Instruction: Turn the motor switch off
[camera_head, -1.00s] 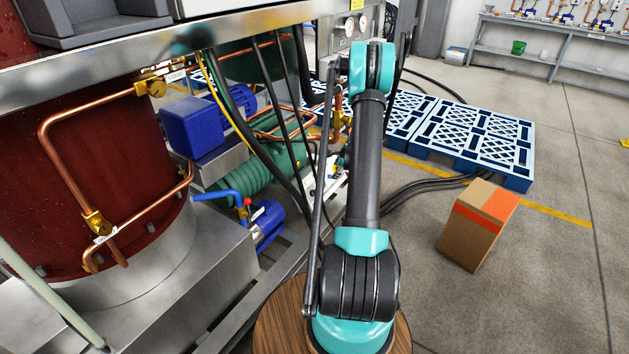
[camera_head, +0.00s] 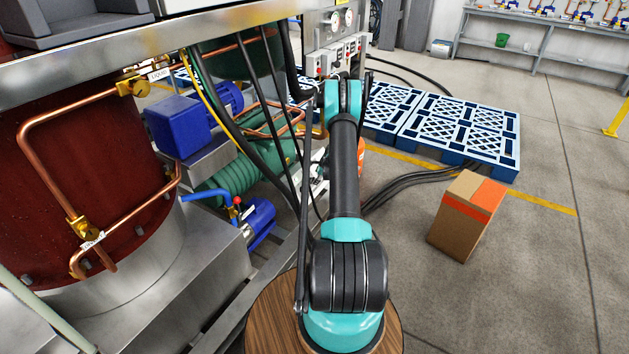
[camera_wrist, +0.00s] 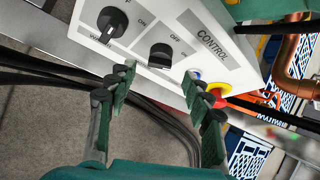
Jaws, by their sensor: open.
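A white control panel (camera_wrist: 205,45) fills the top of the wrist view, tilted in the picture. It bears a black rotary knob (camera_wrist: 112,22) on the left and a second black rotary knob (camera_wrist: 160,56) in the middle, each beside ON and OFF marks. I cannot read which one is the motor switch. My gripper (camera_wrist: 160,88) is open and empty, its two green-padded fingers pointing at the panel. The middle knob shows between and just beyond the fingertips; I see no clear contact. In the head view the panel (camera_head: 336,55) stands behind my arm, and my gripper is hidden.
A red and yellow stop button (camera_wrist: 218,90) sits close to the right finger, with a blue button (camera_wrist: 196,73) beside it. Black cables and copper pipes run near the panel. A cardboard box (camera_head: 466,220) and blue pallets (camera_head: 460,130) are on the floor to the right.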

